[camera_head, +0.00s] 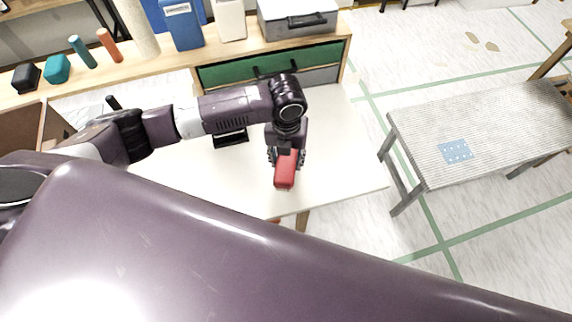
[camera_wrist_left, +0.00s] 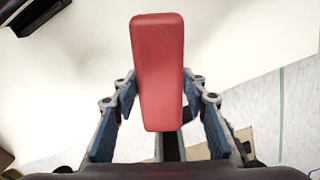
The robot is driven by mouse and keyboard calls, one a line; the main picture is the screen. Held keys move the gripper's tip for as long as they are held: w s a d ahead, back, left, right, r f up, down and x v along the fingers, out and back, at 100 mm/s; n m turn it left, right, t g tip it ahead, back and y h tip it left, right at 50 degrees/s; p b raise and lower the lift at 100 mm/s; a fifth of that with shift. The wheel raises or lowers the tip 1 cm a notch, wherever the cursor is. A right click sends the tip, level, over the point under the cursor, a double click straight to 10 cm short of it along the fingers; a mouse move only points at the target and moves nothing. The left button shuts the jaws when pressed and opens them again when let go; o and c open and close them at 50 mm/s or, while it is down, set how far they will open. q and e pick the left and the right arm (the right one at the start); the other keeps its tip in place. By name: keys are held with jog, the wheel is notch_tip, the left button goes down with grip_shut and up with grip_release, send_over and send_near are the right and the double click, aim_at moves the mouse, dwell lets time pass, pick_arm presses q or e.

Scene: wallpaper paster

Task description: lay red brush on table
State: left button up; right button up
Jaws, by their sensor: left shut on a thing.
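The red brush (camera_head: 285,174) is at my left gripper (camera_head: 287,157), over the front part of the white table (camera_head: 340,150). In the left wrist view the red brush (camera_wrist_left: 158,70) sits between the two blue-padded fingers of the left gripper (camera_wrist_left: 161,92), which is shut on it. The brush's red block points away from the wrist. The white table (camera_wrist_left: 235,35) shows behind it. Whether the brush touches the tabletop cannot be told. My right gripper is not in view.
A black object (camera_head: 231,138) stands on the table left of the gripper. A green drawer (camera_head: 235,72) is at the table's back, under a wooden shelf holding several containers. The table's right part is clear. A grey striped bench (camera_head: 500,125) stands apart to the right.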

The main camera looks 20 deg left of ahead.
aim_at(286, 168)
pick_arm(q)
notch_tip(286, 168, down, 4)
jog(key=shift+f+p, duration=0.1)
jog(key=shift+p, duration=0.2)
jog(key=shift+f, duration=0.15)
jog(key=shift+f, duration=0.2)
jog(key=o, duration=1.2)
jog(key=shift+c, duration=0.2)
